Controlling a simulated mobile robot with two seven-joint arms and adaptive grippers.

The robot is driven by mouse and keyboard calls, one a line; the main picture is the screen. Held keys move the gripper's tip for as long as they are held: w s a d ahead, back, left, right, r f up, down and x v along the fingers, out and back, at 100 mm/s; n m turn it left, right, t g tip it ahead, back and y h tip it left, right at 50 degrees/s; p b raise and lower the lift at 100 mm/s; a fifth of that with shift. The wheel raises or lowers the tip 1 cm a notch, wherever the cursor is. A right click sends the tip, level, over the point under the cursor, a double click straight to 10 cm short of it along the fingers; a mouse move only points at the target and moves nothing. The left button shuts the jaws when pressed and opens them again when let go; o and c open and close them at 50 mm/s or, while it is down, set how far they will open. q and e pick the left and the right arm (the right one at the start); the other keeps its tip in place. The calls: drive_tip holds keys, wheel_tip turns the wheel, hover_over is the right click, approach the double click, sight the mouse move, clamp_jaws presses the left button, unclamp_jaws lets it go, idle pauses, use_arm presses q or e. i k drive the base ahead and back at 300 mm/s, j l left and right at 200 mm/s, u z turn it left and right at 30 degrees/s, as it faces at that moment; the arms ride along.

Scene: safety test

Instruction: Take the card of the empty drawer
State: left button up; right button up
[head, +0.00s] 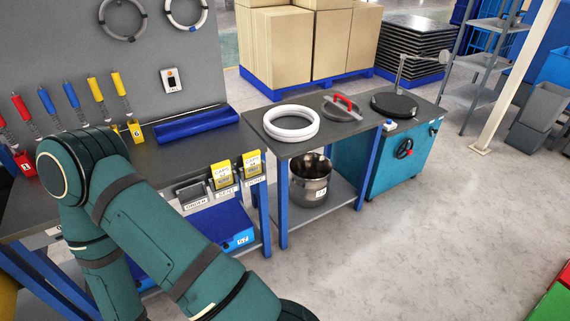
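Two yellow cards stand in holders on the front edge of the left workbench: one card (222,174) above a label that seems to read "SENT", another card (252,163) above a label that seems to read "DONE". A grey holder (192,190) to their left, apparently labelled "ORDER", shows no yellow card. Below them is a blue drawer or bin (238,241) with a small white label; its inside cannot be made out. My green arm covers more of the bench underside to the left. Neither of my grippers is in view.
The right table holds white rings (291,123) and a red-handled disc (342,107), with a metal pot (310,180) below.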

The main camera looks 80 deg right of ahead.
sight(252, 160)
drive_tip(key=z, duration=2.3)
